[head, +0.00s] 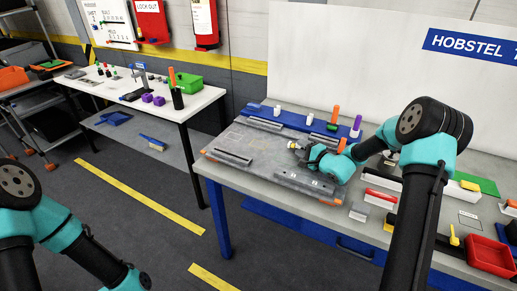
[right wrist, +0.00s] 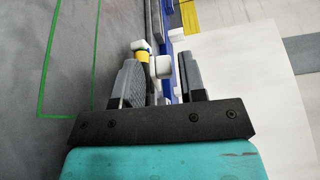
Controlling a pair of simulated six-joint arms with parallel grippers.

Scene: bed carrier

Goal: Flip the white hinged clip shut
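My right gripper (head: 297,147) is low over the grey carrier plate (head: 240,138) on the right-hand bench in the head view. In the right wrist view its two fingers (right wrist: 158,62) stand apart. A small white part (right wrist: 163,67), which looks like the white clip, shows in the gap between them. A yellow piece with a white top (right wrist: 142,52) stands beside it, close to the left finger. I cannot tell whether the clip's flap is open or whether a finger touches it. In the head view the gripper hides this spot. Only links of my left arm show; its gripper is out of view.
A blue rail (head: 290,121) with white, orange, green and purple pieces lies along the plate's far edge. Dark bars (head: 228,157) lie on the plate. A red tray (head: 490,256) and a red-topped block (head: 380,198) are to the right. A second bench (head: 110,90) stands at left.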

